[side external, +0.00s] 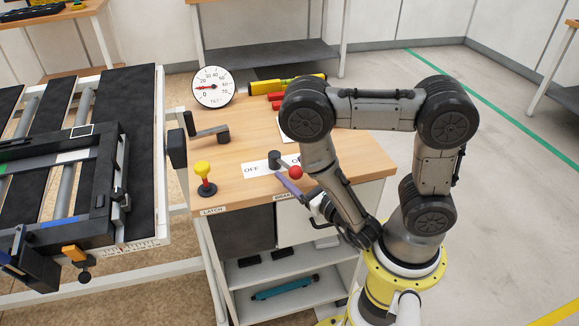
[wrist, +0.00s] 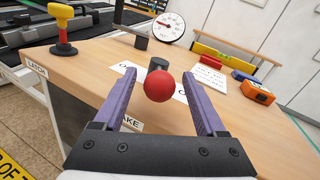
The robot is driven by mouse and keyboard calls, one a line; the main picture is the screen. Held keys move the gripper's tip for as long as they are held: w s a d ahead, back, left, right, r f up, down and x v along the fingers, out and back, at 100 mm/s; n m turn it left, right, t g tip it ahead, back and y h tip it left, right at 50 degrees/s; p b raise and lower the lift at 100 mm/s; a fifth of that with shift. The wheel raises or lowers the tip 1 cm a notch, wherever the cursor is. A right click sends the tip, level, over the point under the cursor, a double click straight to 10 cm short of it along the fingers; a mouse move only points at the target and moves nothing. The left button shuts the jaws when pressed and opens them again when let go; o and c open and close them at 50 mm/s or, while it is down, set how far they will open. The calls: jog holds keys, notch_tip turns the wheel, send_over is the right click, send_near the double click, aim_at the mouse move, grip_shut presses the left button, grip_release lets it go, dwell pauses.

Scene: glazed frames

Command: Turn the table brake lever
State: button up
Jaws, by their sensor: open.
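The brake lever is a red ball knob (side external: 296,172) by a dark round pivot (side external: 274,159), on a white plate marked OFF (side external: 252,170) near the front edge of the wooden bench top. In the wrist view the red ball (wrist: 159,87) sits between the two purple fingers of my gripper (wrist: 157,77), with visible gaps on both sides. The dark pivot (wrist: 158,64) shows just behind the ball. My gripper is open and seems to hold nothing. The ball hides part of the plate's lettering. In the side view my gripper (side external: 290,187) is at the bench front edge, partly hidden by my arm.
A yellow-topped latch knob (side external: 203,172) stands left of the lever. A crank (side external: 210,131) and tilt gauge (side external: 213,87) are behind it. A tilting table frame (side external: 90,165) is at far left. A level (wrist: 212,54) and orange device (wrist: 257,92) lie at the back right.

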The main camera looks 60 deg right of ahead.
jog(key=shift+s+r, duration=0.1)
jog(key=shift+r, duration=3.45)
